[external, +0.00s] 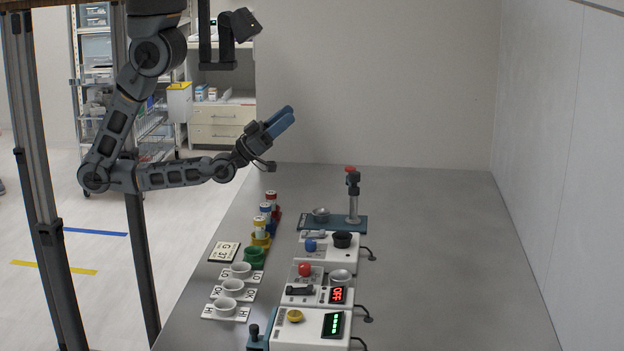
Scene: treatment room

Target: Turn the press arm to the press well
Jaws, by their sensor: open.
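The press stands at the far end of the row of devices, on a teal base (338,227). Its metal column (354,205) is upright and carries a dark press arm (353,178) with a red knob (350,169) on top. The arm looks foreshortened here, so its exact heading is hard to tell; it is not over the well. The press well (320,214), a small silver cup, sits on the left part of the base. My gripper (287,119) with blue fingers is open and empty, high above the table, up and left of the press, touching nothing.
White devices with a blue knob (311,245), a red knob (304,269) and a yellow knob (295,315) stand nearer on the grey table (440,260). Colored holders with vials (265,212) and white cups (231,287) line the left edge. The table's right side is clear.

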